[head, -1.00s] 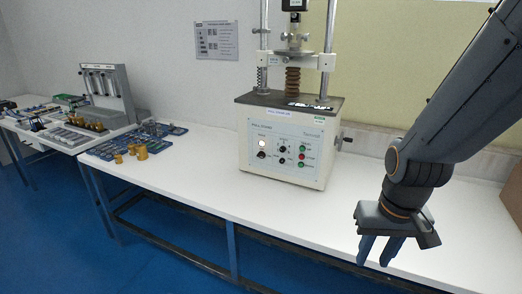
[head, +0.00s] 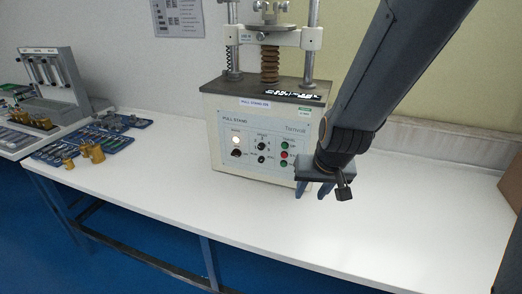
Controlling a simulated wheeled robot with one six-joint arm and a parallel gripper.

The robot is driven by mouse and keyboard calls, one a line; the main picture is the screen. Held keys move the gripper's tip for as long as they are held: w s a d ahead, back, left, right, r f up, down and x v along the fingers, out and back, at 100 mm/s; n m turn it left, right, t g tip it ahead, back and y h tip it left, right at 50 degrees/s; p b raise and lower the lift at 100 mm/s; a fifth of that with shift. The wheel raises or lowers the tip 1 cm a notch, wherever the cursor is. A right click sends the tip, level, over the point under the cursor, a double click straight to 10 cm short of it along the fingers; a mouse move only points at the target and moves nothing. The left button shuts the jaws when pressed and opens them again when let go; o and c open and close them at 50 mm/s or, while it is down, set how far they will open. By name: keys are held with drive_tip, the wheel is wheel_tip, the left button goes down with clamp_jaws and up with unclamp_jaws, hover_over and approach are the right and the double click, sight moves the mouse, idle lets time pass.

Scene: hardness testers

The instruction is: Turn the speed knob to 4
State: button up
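The pull stand tester (head: 228,115) stands on the white table, its pale blue front panel (head: 245,128) facing me. The panel carries a black knob (head: 237,153) under a lit round lamp, and two smaller black knobs in the middle, an upper one (head: 262,146) with marks around it and a lower one (head: 261,159). The labels are too small to read, so I cannot tell which is the speed knob or its setting. My gripper (head: 313,192) is at the panel's lower right, fingers pointing down, apart and empty. It touches no knob that I can see.
Green and red buttons (head: 284,155) line the panel's right side. Brass weights (head: 92,152) and blue trays (head: 60,150) lie on the left. The table front (head: 200,205) is clear. A brown box (head: 511,178) stands at the right edge.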

drive_tip(key=w+a+f+m+t+h+b, duration=0.1)
drive_tip(key=w+a+f+t+b, duration=0.15)
drive_tip(key=w+a+t, duration=0.75)
drive_tip(key=m+t+h, duration=0.2)
drive_tip(key=h, duration=0.4)
approach(260, 148)
drive_tip(key=p+x, duration=0.1)
drive_tip(key=x, duration=0.7)
drive_tip(key=shift+d, duration=0.1)
clamp_jaws()
